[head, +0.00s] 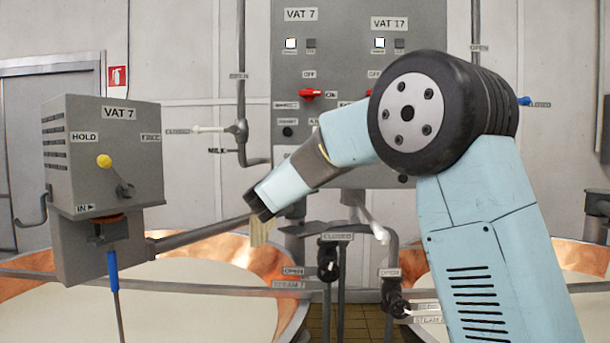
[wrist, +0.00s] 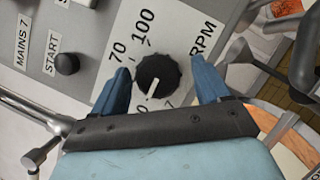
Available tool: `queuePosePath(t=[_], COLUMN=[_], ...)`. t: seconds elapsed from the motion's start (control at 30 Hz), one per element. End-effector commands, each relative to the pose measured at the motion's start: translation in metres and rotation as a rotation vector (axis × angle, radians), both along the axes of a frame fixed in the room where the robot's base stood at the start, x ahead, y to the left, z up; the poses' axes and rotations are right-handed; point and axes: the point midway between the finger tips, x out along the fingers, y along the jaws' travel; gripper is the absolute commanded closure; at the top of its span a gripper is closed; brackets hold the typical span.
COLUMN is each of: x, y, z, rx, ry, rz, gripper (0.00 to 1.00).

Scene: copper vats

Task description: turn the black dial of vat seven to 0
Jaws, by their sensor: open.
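The black dial (wrist: 160,73) sits on a white RPM scale plate (wrist: 185,22) on the grey panel in the wrist view. Its white pointer line points down in the picture, toward a number cut off by my gripper; only a 0 digit shows there. The marks 70 and 100 lie up and left of the dial. My gripper (wrist: 159,66) is open, one blue finger on each side of the dial; I cannot tell if they touch it. In the head view my gripper (head: 258,207) is at the panel's lower left and the dial is hidden.
A START button (wrist: 67,63) is close by, left of the plate. The VAT 7 and VAT 17 panel (head: 345,55) carries red switches. A VAT 7 box (head: 105,150) stands at left. Pipes and valves (head: 327,262) run below, between the copper vats (head: 270,262).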

Motion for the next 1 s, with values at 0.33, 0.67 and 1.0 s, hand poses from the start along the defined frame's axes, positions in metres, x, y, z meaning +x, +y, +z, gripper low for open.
queuePosePath(t=[0.33,0.67,1.0], x=[-0.027,-0.086,-0.123], y=[0.010,0.033,0.047], z=[-0.005,-0.021,-0.031], rx=[0.001,0.000,0.000], ry=[-0.001,0.002,0.002], rz=[0.002,0.002,0.000], gripper=[0.24,0.24,0.24])
